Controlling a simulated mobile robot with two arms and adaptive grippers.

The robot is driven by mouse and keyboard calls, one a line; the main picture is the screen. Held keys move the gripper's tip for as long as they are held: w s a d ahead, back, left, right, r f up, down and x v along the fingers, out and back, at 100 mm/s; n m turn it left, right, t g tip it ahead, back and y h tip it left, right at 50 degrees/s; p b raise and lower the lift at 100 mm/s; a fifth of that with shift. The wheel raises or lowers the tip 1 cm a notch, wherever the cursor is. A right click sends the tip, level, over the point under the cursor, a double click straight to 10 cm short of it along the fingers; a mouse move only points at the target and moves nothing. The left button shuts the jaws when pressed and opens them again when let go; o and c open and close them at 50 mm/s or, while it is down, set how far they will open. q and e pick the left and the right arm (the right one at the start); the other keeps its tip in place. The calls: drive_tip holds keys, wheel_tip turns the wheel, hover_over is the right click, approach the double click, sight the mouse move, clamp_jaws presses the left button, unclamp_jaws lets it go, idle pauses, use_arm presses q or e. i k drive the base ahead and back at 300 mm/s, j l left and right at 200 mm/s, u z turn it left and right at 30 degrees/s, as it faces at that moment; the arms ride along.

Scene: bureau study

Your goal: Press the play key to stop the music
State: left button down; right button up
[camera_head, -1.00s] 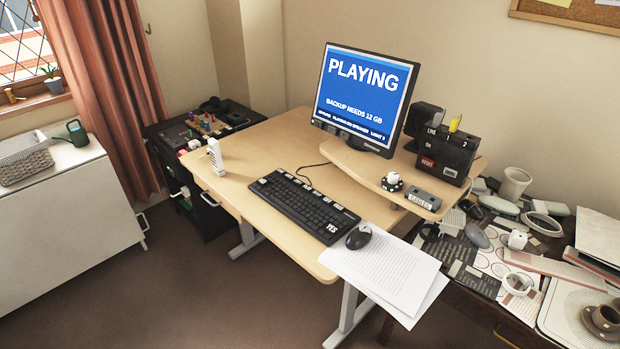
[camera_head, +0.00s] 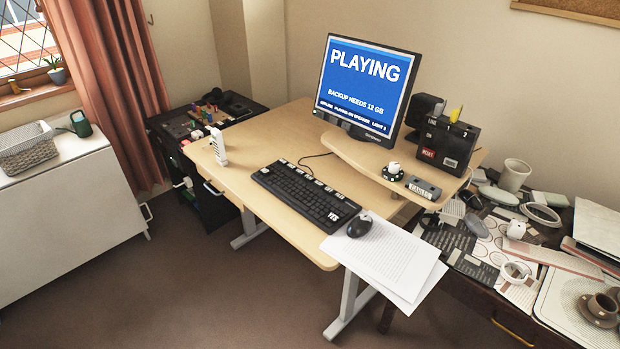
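The black keyboard (camera_head: 304,195) lies on the light wooden desk (camera_head: 237,178), tilted across it. Several pale-labelled keys run along its far edge, and a large key marked YES is at its near right corner. The labels on the far-edge keys are too small to read, so I cannot tell which is the play key. The monitor (camera_head: 366,87) on the raised shelf shows PLAYING in white on blue, with BACKUP NEEDS 12 GB below. Neither of my grippers is in view.
A mouse (camera_head: 359,226) and white papers (camera_head: 392,262) lie right of the keyboard. A white upright device (camera_head: 218,147) stands at its left. A black box (camera_head: 447,144) and a knob (camera_head: 393,171) sit on the shelf (camera_head: 350,150). The right-hand table is cluttered; the floor (camera_head: 190,290) in front is clear.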

sight(308, 177)
drive_tip(key=i, duration=1.55)
